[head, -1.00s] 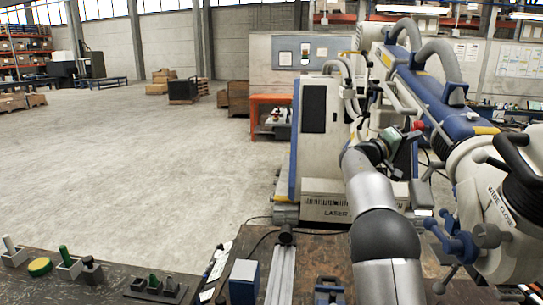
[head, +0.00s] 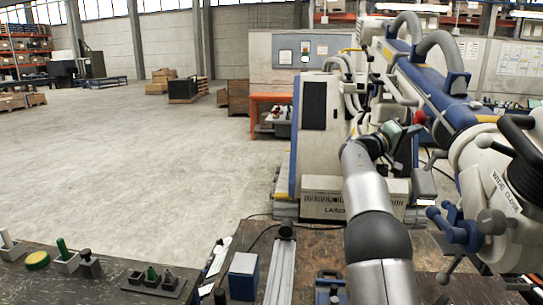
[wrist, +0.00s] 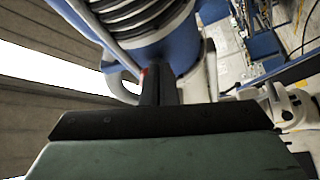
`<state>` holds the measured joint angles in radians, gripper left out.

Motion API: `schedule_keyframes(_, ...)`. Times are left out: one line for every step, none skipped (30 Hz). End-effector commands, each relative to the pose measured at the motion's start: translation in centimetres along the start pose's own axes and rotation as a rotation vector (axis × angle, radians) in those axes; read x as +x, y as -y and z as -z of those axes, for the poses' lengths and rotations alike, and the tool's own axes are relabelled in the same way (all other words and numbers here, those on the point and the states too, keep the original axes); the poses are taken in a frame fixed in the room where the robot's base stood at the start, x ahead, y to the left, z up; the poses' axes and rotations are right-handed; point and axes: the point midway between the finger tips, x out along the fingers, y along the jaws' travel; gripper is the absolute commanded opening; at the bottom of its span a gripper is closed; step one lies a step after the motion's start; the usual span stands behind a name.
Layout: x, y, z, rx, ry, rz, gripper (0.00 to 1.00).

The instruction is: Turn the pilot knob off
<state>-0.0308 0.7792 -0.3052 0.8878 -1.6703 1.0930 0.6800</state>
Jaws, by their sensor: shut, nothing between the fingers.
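No knob marked as the pilot shows clearly. A small red knob-like part (head: 419,118) sits by the blue and white machine arm (head: 441,91) in the head view, at the end of my arm. In the wrist view a small red patch (wrist: 143,72) shows just left of my fingers, under the blue and white housing. I cannot tell if they are the same part. My gripper (wrist: 158,72) is shut, its dark fingers together and pointing at the housing. Contact cannot be told. In the head view my gripper's fingertips are too small to make out.
Dark handles (head: 492,222) and the housing marked "WIDE CLOSE" crowd the right side. A beige laser cabinet (head: 322,150) stands behind my arm. A workbench (head: 110,262) with small blocks and a blue box (head: 243,275) lies in front. The floor at left is open.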

Motion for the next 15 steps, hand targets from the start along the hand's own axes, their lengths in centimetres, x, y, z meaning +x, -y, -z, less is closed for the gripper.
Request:
schedule_keyframes(-0.06,0.25,0.0,0.0,-0.001,-0.001,0.0)
schedule_keyframes(-0.06,0.33,0.02,0.0,-0.001,0.0,0.0)
schedule_keyframes(-0.06,0.41,0.03,0.001,-0.001,0.0,0.0)
schedule_keyframes(-0.05,0.45,0.04,0.001,0.0,0.001,0.0)
schedule_keyframes(-0.05,0.48,0.05,0.001,0.0,0.001,0.0)
schedule_keyframes(-0.02,0.5,0.08,0.001,0.0,0.0,0.0)
schedule_keyframes(0.0,0.51,0.11,0.001,0.0,0.0,0.0)
schedule_keyframes(0.01,0.51,0.12,0.001,0.0,-0.001,0.0)
schedule_keyframes(0.02,0.53,0.15,0.001,0.0,-0.001,0.0)
schedule_keyframes(0.03,0.54,0.16,0.001,-0.001,-0.001,0.0)
schedule_keyframes(0.03,0.56,0.17,0.001,-0.001,-0.001,0.0)
schedule_keyframes(0.04,0.57,0.18,0.001,-0.001,-0.001,0.0)
schedule_keyframes(0.05,0.58,0.18,0.001,-0.001,0.0,0.0)
schedule_keyframes(0.05,0.58,0.19,0.001,-0.001,0.0,0.0)
schedule_keyframes(0.05,0.58,0.19,0.001,-0.001,0.0,0.0)
